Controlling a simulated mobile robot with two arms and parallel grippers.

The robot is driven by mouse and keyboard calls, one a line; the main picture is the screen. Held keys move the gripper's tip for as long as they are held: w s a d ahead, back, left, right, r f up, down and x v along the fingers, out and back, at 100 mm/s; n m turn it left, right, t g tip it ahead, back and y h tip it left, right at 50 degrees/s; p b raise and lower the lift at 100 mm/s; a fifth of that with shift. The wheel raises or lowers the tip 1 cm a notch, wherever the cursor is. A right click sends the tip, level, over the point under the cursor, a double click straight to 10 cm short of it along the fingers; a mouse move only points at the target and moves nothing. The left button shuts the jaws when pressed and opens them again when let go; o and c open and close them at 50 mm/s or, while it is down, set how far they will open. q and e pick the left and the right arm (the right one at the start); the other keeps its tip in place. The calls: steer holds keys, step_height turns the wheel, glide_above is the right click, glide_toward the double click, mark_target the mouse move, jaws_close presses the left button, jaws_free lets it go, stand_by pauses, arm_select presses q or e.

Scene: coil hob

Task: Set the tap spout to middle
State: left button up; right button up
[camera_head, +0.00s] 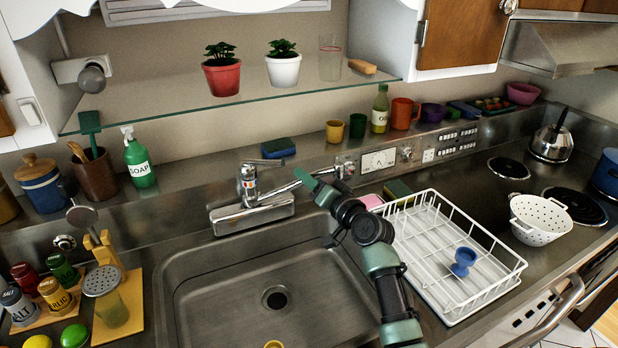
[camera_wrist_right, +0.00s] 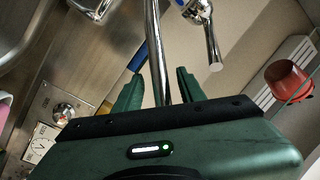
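The chrome tap (camera_head: 250,198) stands on its base behind the sink. Its spout (camera_head: 282,189) is swung out to the right, over the back right side of the sink. My right gripper (camera_head: 306,178) reaches up to the spout. In the right wrist view the spout (camera_wrist_right: 153,45) runs between the two green fingers of the right gripper (camera_wrist_right: 158,88), with a gap visible on each side, so the gripper is open around it. The tap lever (camera_wrist_right: 209,35) shows there to the right of the spout. My left gripper is not in view.
A white dish rack (camera_head: 455,305) stands right of my arm. A glass shelf (camera_head: 160,118) with pots hangs above. The soap bottle (camera_head: 138,160) is at the left.

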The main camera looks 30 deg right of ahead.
jaws_close()
stand_by(1.4)
